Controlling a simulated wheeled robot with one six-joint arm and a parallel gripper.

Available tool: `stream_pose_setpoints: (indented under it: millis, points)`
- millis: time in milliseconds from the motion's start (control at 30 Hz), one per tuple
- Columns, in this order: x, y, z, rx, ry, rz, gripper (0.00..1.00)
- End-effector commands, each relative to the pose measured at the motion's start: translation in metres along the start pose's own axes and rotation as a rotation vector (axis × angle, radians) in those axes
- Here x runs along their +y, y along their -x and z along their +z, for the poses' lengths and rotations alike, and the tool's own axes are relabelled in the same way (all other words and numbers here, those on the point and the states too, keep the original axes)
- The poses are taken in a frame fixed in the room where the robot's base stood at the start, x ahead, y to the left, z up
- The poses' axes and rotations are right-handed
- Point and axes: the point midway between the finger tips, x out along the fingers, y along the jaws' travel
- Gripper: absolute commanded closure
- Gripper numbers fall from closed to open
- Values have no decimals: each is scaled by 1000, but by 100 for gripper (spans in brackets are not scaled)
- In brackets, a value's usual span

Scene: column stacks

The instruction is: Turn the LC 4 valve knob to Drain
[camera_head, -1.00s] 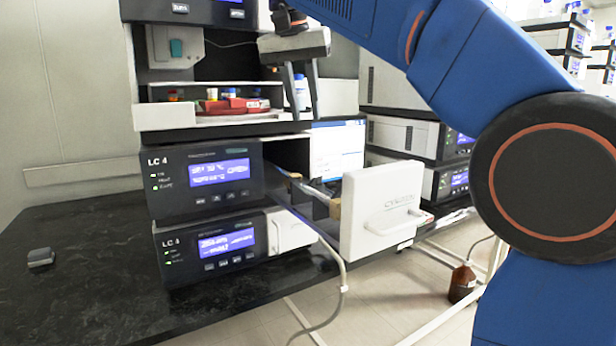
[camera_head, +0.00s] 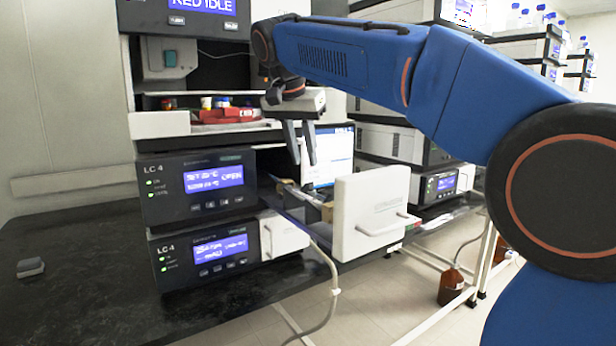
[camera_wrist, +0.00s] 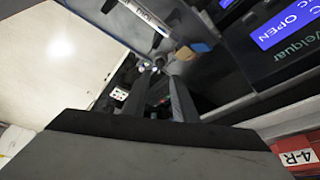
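The LC 4 oven module (camera_head: 197,187) has a lit display ending in "OPEN". Its white door (camera_head: 368,215) stands open to the right, with tubing and a tan block (camera_head: 327,212) beside it. A second LC 4 module (camera_head: 205,255) sits below. I cannot pick out a valve knob or a Drain mark for certain. A small red, white and black marked panel (camera_wrist: 120,93) shows in the wrist view, blurred. My gripper (camera_head: 304,163) is open and empty, fingers pointing down at the oven's open front; it also shows in the wrist view (camera_wrist: 160,74).
Above the oven, an open bay holds a red tray (camera_head: 225,115) with vials and a teal part (camera_head: 170,59) on a grey panel. A lit screen (camera_head: 330,157) stands behind my fingers. A brown bottle (camera_head: 452,286) stands on the floor.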

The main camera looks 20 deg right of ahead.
Motion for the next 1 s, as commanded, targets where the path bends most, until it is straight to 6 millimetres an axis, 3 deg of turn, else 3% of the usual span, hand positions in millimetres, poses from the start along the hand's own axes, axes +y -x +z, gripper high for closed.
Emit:
stream_pose_setpoints:
  millis: [200,400,833,933,1000]
  points:
    - [1,-37,1,-2,0,2,74]
    - [0,-58,0,-1,0,0,74]
    - [0,-66,0,-1,0,0,74]
    - [0,-66,0,-1,0,0,98]
    - [0,-66,0,-1,0,0,100]
